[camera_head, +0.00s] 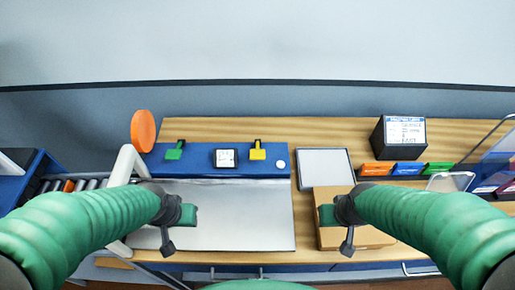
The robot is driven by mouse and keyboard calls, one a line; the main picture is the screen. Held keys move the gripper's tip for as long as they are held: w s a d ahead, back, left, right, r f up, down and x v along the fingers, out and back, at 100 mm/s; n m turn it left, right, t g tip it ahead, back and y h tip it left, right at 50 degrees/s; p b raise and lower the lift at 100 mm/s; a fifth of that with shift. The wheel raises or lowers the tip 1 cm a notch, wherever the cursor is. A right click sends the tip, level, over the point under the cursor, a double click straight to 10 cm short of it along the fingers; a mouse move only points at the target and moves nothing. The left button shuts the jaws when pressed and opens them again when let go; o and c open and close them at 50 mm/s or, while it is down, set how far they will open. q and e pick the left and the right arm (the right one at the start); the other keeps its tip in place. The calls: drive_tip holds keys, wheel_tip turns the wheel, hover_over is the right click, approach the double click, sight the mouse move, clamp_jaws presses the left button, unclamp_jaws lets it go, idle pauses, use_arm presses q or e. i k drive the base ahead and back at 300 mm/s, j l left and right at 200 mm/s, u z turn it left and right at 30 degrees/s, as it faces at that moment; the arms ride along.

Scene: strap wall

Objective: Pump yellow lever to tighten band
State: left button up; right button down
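The yellow lever (257,151) stands up from the blue panel (200,162) at the back of the work surface. A green lever (175,150) stands on the same panel farther left, with a small dial (225,158) between them. No band can be made out. My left gripper (178,236) is over the grey plate (245,215), in front of and left of the yellow lever, apart from it. My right gripper (338,236) is over a cardboard box (375,237), right of and nearer than the lever. The finger gaps are too unclear to read.
An orange disc (143,131) and white post (125,165) stand left of the panel. A grey pad (325,168) lies to its right. Orange, blue and green boxes (408,168), a black sign box (399,137) and a clear panel (488,150) stand at right. The plate's middle is clear.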

sight(256, 153)
drive_tip(key=k, duration=0.55)
drive_tip(key=k+u, duration=0.1)
drive_tip(key=u, duration=1.55)
drive_tip(key=k+l, duration=0.1)
drive_tip(key=l, duration=0.25)
drive_tip(key=k+l, duration=0.1)
drive_tip(key=l, duration=0.3)
drive_tip(key=k+l+u, duration=0.1)
drive_tip(key=l, duration=0.25)
drive_tip(key=k+l, duration=0.1)
drive_tip(key=l, duration=0.3)
drive_tip(key=i+j+z, duration=0.1)
